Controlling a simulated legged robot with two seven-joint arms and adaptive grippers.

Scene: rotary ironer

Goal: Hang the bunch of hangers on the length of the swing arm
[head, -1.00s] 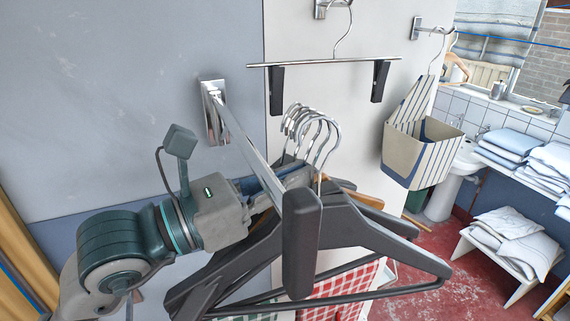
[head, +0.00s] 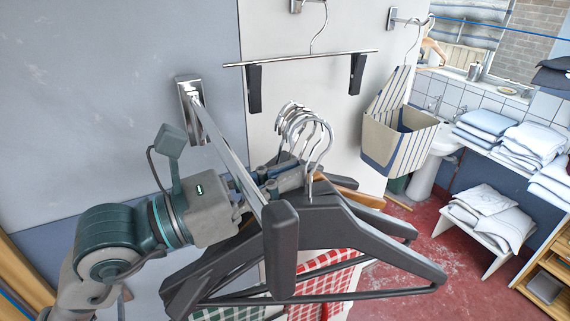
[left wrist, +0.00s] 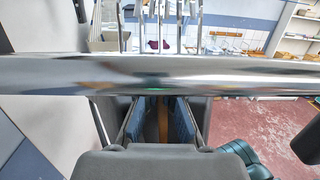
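The swing arm (head: 230,160) is a chrome bar running from a wall bracket to a thick dark end piece (head: 280,245). It crosses the left wrist view (left wrist: 160,73) as a wide, close band. My left gripper (head: 283,178) reaches beneath the bar and is shut around the bunch of hangers (head: 375,245) near their necks. The hangers are mostly dark grey, with a wooden one among them. Their chrome hooks (head: 305,130) stand upright to the right of the bar, apart from it in the picture. Blue finger pads (left wrist: 160,120) show in the left wrist view. My right gripper is not in view.
A clip hanger (head: 300,58) hangs on the wall behind. A striped bag (head: 400,135) hangs farther right. Checked cloths (head: 325,268) are below the hangers. Folded linen (head: 490,215) lies on a low bench at right. The red floor is clear between.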

